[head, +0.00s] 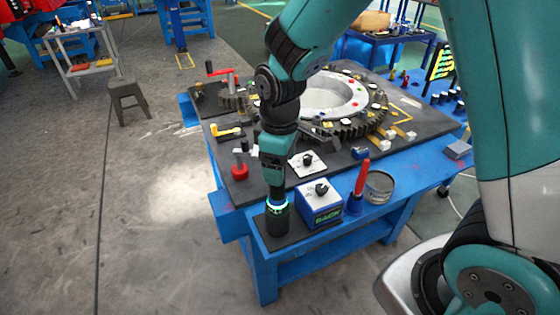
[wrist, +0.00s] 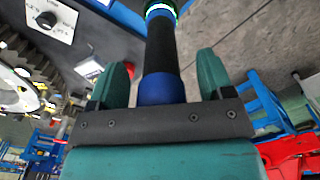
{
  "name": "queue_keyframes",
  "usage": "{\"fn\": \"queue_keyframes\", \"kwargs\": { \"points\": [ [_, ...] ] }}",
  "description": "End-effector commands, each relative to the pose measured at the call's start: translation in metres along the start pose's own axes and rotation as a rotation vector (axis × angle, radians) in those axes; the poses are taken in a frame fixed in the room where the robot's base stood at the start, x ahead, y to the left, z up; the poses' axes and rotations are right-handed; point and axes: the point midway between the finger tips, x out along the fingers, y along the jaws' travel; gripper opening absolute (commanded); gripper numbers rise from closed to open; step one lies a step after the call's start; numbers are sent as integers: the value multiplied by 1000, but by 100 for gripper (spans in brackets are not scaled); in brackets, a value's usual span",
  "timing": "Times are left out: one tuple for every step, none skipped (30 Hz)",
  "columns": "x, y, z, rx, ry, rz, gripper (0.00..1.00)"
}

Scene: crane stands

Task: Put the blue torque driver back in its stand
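The torque driver (wrist: 162,60) stands roughly upright, with a blue end and a black shaft in the wrist view. Its dark lower part shows under my gripper in the head view (head: 276,186). A glowing ring (head: 277,203) circles it low down. Below the ring is a dark green cylinder (head: 277,222), apparently the stand, on a dark pad at the bench's front corner. My gripper (wrist: 164,70) points down over the driver, its teal fingers on both sides of the blue end. Gaps show between fingers and driver, so it looks open. How deep the driver sits is hidden.
A blue box with a knob (head: 320,203) stands close right of the cylinder. Beyond it are a red-handled tool in a blue holder (head: 358,190) and a round clear dish (head: 379,186). A large gear ring (head: 330,97) lies behind.

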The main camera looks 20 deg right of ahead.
Motion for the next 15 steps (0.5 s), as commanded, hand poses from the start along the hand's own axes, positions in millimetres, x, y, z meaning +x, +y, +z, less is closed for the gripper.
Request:
{"fn": "queue_keyframes", "kwargs": {
  "points": [
    [0, 0, 0, 0, -1, 0, 74],
    [1, 0, 1, 0, -3, -2, 74],
    [1, 0, 1, 0, -3, -2, 74],
    [1, 0, 1, 0, -3, -2, 74],
    [1, 0, 1, 0, -3, -2, 74],
    [1, 0, 1, 0, -2, -1, 74],
    [1, 0, 1, 0, -2, -1, 74],
    [0, 0, 1, 0, -2, -1, 74],
    [-1, 0, 0, 0, -2, -1, 74],
    [-2, 0, 0, 0, -2, -1, 74],
    [-4, 0, 0, 0, -2, -1, 74],
    [-7, 0, 0, 0, -1, -1, 74],
    [-9, 0, 0, 0, -1, -1, 74],
    [-12, 0, 0, 0, -1, -1, 74],
    [-16, 0, 0, 0, -1, -1, 74]
  ]
}}
